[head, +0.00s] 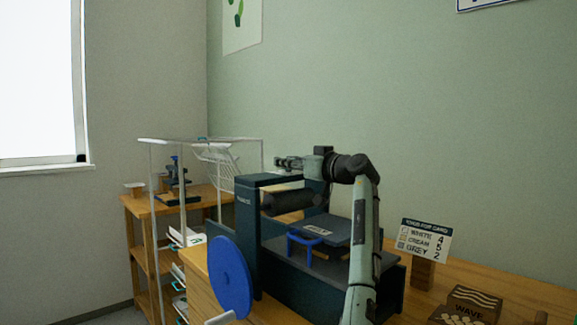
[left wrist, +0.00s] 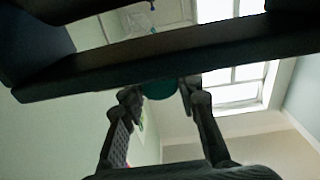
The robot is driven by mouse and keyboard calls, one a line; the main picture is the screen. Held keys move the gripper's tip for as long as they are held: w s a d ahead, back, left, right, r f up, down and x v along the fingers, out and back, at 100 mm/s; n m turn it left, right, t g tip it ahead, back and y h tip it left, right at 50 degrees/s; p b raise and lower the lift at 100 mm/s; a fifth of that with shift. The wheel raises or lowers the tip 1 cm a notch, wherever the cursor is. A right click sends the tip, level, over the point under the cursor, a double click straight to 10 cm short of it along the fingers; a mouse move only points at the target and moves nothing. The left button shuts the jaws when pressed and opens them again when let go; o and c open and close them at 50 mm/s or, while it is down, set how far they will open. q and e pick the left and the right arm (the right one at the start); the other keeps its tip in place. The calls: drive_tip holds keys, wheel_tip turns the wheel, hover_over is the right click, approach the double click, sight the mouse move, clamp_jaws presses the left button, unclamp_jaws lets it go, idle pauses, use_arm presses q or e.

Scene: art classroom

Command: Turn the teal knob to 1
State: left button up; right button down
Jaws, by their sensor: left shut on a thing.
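The teal knob (left wrist: 160,89) shows in the left wrist view as a round teal shape between my fingertips, partly covered by a dark beam across the picture. I cannot make out the knob or its number marks in the head view. My left gripper (head: 287,162) reaches left over the top of the dark blue press (head: 262,182). In the left wrist view my left gripper (left wrist: 160,92) has its two fingers on either side of the knob, shut on it. My right gripper is in neither view.
The press has a black roller (head: 287,202), a blue handwheel (head: 230,277) and a blue-framed stand (head: 304,240) on its bed. A card (head: 424,239) lists white 4, cream 5, grey 2. A WAVE block (head: 473,302) lies right. A wire rack (head: 215,152) and wooden shelf (head: 131,206) stand left.

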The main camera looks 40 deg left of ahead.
use_arm(q)
drive_tip(key=shift+r+n+g, duration=0.15)
drive_tip(key=shift+n+g, duration=0.35)
drive_tip(key=shift+g, duration=0.3)
drive_tip(key=shift+n+g+p, duration=0.55)
drive_tip(key=shift+n+g, duration=0.75)
drive_tip(key=shift+g, duration=1.2)
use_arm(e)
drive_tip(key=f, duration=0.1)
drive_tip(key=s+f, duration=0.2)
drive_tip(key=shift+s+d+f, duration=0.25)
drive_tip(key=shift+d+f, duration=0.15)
use_arm(q)
drive_tip(key=shift+f+n+g+h, duration=0.2)
drive_tip(key=shift+n+g+h, duration=0.2)
drive_tip(key=shift+n+g, duration=0.5)
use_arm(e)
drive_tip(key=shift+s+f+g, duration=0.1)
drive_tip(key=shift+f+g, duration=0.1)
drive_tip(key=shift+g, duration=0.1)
use_arm(q)
drive_tip(key=o, duration=1.2)
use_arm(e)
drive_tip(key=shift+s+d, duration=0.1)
use_arm(q)
drive_tip(key=shift+m+t, duration=0.4)
drive_tip(key=shift+t, duration=0.2)
